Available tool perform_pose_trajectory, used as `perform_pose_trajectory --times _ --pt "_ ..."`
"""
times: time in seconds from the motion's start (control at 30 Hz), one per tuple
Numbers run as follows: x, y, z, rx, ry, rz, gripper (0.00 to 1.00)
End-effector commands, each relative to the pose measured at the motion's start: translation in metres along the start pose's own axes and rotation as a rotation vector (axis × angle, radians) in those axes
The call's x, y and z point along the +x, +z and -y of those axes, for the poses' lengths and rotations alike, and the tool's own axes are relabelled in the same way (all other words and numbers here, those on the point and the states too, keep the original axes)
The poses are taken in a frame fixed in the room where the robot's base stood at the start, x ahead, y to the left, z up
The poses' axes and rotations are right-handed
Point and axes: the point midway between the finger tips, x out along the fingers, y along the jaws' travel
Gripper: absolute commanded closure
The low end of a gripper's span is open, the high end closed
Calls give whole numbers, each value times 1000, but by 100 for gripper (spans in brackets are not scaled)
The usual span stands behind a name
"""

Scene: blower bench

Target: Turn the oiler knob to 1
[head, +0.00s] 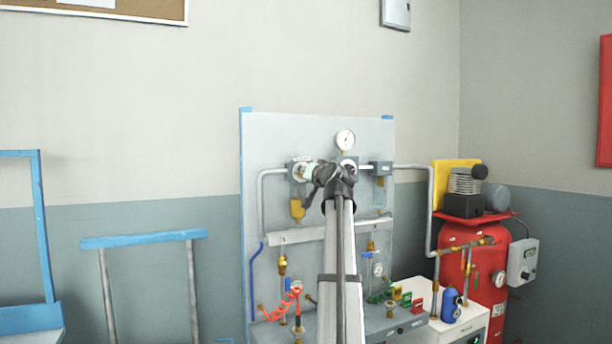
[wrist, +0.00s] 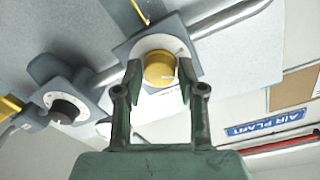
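The gold knob (wrist: 159,70) sits on a pale round dial on a grey unit in the wrist view. I take it to be the oiler knob; its dial numbers are too small to read. My gripper (wrist: 160,68) has one finger on each side of the knob, with slim gaps showing, so the fingers look open around it. Whether either finger touches is unclear. In the head view my gripper (head: 311,172) is at the left unit (head: 297,171) on the panel, above a yellow bowl (head: 297,209), and partly hides that unit.
A dark knob (wrist: 66,110) on a neighbouring unit lies left in the wrist view. A pressure gauge (head: 345,140) and pipes are close to my gripper on the panel (head: 280,135). A red tank (head: 458,285) stands right. Coiled hoses and fittings are below.

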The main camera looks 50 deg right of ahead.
Motion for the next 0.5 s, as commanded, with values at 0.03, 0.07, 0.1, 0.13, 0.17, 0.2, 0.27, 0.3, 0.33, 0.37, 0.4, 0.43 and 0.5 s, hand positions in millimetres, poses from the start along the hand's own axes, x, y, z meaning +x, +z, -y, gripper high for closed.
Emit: perform_pose_trajectory --times 0.03,0.07,0.1,0.13,0.17,0.2,0.27,0.3,0.33,0.37,0.4,0.43,0.5 --pt "0 0 0 0 0 0 41" --pt "0 0 0 0 0 1 41" --pt "0 0 0 0 0 1 41" --pt "0 0 0 0 0 1 41" --pt "0 0 0 0 0 1 41" --pt "0 0 0 1 0 2 41" --pt "0 1 0 1 0 2 41" --pt "0 1 0 1 0 2 41" --pt "-1 1 0 1 0 2 41" --pt "-2 1 0 1 0 2 41" --pt "-3 1 0 0 0 2 41" --pt "-5 1 0 1 0 2 41" --pt "-12 1 0 0 0 1 41"
